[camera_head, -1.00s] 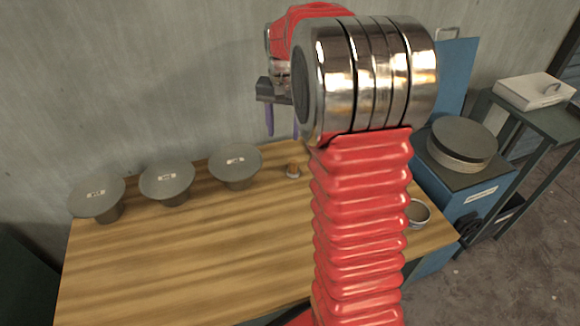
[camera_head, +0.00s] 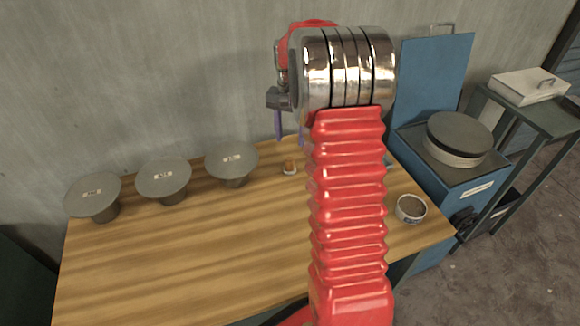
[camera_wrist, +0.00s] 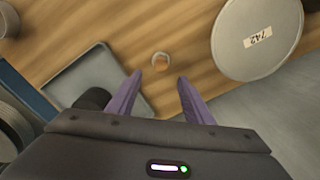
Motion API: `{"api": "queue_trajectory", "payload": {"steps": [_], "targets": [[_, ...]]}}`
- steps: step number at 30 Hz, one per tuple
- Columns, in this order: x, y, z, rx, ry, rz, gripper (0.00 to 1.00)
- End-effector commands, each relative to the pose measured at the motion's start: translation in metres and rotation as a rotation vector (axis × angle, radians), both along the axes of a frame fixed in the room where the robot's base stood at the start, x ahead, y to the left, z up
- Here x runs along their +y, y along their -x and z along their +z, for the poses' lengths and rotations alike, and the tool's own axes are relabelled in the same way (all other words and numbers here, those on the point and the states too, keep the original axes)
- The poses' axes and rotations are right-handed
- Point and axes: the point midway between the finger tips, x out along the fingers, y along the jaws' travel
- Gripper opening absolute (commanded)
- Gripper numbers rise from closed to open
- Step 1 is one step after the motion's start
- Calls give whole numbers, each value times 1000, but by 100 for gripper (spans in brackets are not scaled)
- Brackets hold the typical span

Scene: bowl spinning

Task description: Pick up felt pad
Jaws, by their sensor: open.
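A small piece with an orange-brown top and a pale base (camera_head: 290,167) stands on the wooden table near its back edge, right of the grey discs. It may be the felt pad; I cannot tell its material. In the wrist view the same piece (camera_wrist: 161,62) shows just beyond my fingertips, roughly centred between them. My gripper (camera_wrist: 162,77) is open, with two purple fingers apart and nothing between them. In the head view my gripper (camera_head: 290,138) hangs above the piece, partly hidden by my arm.
Several grey discs on stems, one nearest (camera_head: 232,158), stand at the back left. That disc (camera_wrist: 256,38) is close right of my fingers. A grey tray (camera_wrist: 62,88) lies left. A bowl with brown contents (camera_head: 411,208) sits at the table's right. The table's front left is clear.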

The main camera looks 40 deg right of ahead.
Motion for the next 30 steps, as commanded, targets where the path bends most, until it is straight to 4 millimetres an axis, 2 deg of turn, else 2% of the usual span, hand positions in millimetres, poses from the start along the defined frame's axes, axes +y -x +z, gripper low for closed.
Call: {"api": "queue_trajectory", "payload": {"steps": [3,10,14,25,30], "targets": [[0,1,-21,4,-2,0,46],[0,1,-53,3,-1,0,46],[0,0,-60,1,-1,0,46],[0,0,-63,1,0,-1,46],[1,0,-80,3,-2,0,46]]}}
